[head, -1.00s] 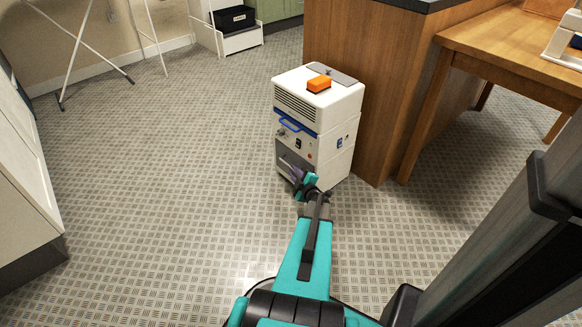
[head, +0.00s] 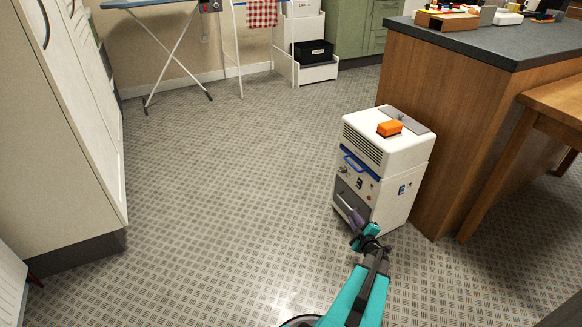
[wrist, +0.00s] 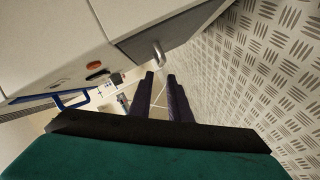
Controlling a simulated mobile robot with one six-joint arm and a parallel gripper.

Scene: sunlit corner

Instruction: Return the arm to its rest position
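My gripper (head: 354,217) is low at the front of a white cabinet-like machine (head: 392,150), by its dark lower front panel. My teal arm reaches it from the bottom of the head view. In the wrist view my gripper's two dark purple fingers (wrist: 162,82) stand a little apart, with a narrow gap and nothing visible held between them. A bar handle (wrist: 159,53) on the machine's dark panel (wrist: 165,30) lies just beyond the fingertips; I cannot tell whether they touch.
An orange block (head: 389,128) sits on the machine. A wooden island (head: 450,130) stands right behind it, and a wooden table (head: 550,100) is at the right. White cabinets (head: 60,130) line the left. An ironing board (head: 160,4) is at the back. The patterned floor (head: 230,180) between is clear.

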